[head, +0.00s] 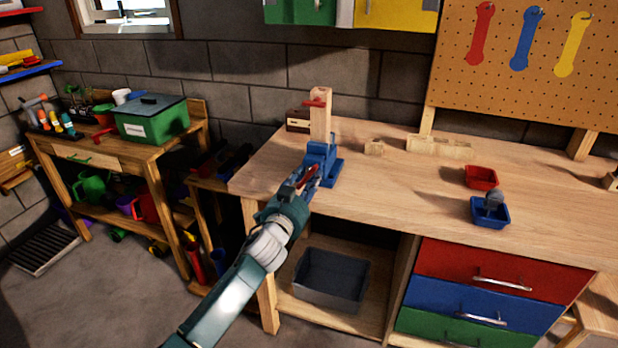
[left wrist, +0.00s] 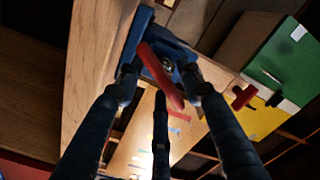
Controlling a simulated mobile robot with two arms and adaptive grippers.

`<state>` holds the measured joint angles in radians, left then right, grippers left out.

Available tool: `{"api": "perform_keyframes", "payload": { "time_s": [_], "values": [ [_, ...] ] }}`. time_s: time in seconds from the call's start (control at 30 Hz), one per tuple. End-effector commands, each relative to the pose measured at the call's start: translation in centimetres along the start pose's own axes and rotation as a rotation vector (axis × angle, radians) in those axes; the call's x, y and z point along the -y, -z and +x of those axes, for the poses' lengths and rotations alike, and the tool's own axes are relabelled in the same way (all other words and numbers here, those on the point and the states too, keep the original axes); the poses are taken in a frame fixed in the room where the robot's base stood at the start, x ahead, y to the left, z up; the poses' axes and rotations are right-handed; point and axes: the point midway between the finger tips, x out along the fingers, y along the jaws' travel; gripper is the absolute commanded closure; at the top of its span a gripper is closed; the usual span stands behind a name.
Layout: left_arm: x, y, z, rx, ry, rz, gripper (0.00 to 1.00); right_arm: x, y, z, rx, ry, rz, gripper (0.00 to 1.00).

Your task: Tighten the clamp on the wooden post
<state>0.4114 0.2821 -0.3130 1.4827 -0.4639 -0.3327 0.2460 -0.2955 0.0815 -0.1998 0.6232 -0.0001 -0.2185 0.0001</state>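A wooden post (head: 320,119) stands upright at the back left of the workbench, with a red clamp handle (head: 315,102) near its top. A blue vise (head: 321,160) stands at the bench's front left corner, by the foot of the post. My left gripper (head: 303,180) is at the front of the vise. In the left wrist view, its fingers (left wrist: 160,80) are spread apart around the vise's red bar handle (left wrist: 161,75); whether they touch it I cannot tell. Another red handle (left wrist: 243,97) shows farther off. My right gripper is not in view.
The workbench (head: 400,190) holds a red tray (head: 481,177), a blue tray (head: 481,215) and wooden blocks (head: 438,147). A grey bin (head: 331,280) sits below. Drawers (head: 485,290) fill the right side. The bench top's middle is clear.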

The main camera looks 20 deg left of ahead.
Motion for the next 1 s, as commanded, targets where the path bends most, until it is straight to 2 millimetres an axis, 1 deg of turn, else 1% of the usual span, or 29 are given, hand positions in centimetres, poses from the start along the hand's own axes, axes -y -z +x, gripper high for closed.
{"api": "perform_keyframes", "payload": {
  "time_s": [0.03, 0.2, 0.47, 0.67, 1.0],
  "values": [
    [-0.02, 0.07, 0.57, -0.001, 0.000, -0.001, 0.62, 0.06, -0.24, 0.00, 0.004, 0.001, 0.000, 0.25],
    [-0.08, 0.02, 1.42, 0.000, -0.001, -0.001, 0.62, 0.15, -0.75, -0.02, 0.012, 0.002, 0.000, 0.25],
    [-0.10, 0.02, 1.48, 0.000, -0.001, -0.001, 0.62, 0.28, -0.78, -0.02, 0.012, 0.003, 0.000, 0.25],
    [-0.12, 0.00, 1.46, 0.000, -0.002, -0.001, 1.00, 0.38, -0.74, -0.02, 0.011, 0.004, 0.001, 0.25],
    [-0.23, -0.05, 1.43, 0.000, -0.004, 0.034, 1.00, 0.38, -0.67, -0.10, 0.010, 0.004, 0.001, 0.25]
  ]
}}
